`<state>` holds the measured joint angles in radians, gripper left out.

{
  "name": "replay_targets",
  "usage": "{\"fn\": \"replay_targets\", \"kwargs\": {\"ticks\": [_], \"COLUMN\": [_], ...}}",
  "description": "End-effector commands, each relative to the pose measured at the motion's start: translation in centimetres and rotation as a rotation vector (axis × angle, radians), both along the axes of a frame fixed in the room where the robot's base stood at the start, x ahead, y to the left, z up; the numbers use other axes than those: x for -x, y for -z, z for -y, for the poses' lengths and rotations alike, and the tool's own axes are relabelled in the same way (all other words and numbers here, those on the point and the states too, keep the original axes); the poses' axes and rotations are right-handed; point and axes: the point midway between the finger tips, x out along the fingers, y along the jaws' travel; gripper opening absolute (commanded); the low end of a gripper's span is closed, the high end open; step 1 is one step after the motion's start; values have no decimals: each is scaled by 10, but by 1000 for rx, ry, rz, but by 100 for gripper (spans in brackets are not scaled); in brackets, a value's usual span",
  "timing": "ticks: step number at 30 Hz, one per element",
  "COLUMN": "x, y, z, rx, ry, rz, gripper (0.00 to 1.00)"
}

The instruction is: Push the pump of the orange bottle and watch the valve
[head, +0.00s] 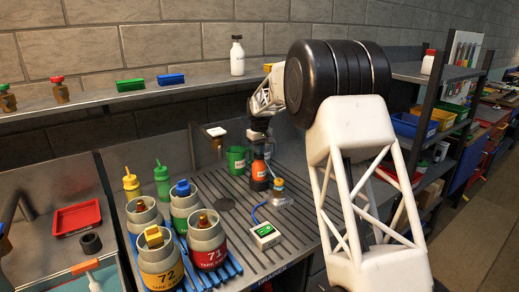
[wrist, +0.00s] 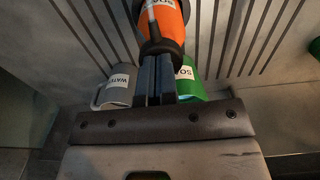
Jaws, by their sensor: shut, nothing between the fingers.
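The orange bottle (head: 258,169) stands upright on the ribbed bench, with a dark top and a dark base. In the wrist view the orange bottle (wrist: 168,22) carries a white label and a dark pump part (wrist: 160,46). My gripper (head: 259,139) is shut and empty, directly above the bottle. In the wrist view my gripper's fingertips (wrist: 155,58) overlap the dark pump part; whether they touch it is unclear. A small fitting with an orange and blue top (head: 278,184), perhaps the valve, stands just right of the bottle.
A green cup (head: 237,160) stands close left of the bottle; a grey cup (wrist: 116,88) also shows in the wrist view. A white box with a green display (head: 264,235) lies in front on a blue cable. Several labelled canisters (head: 207,243) stand front left.

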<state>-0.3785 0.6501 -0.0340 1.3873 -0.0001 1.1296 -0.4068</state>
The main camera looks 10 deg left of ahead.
Motion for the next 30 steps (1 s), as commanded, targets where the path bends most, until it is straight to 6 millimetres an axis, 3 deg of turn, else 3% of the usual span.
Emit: {"fn": "replay_targets", "kwargs": {"ticks": [1, 3, 14, 20, 30], "x": [2, 2, 2, 2, 1], "y": [13, 14, 9, -15, -78], "z": [0, 1, 1, 1, 0], "rx": [5, 6, 7, 4, 1], "ry": [0, 0, 0, 0, 0], "rz": [-13, -14, -18, -11, -2], "gripper": [0, 0, 0, 0, 0]}}
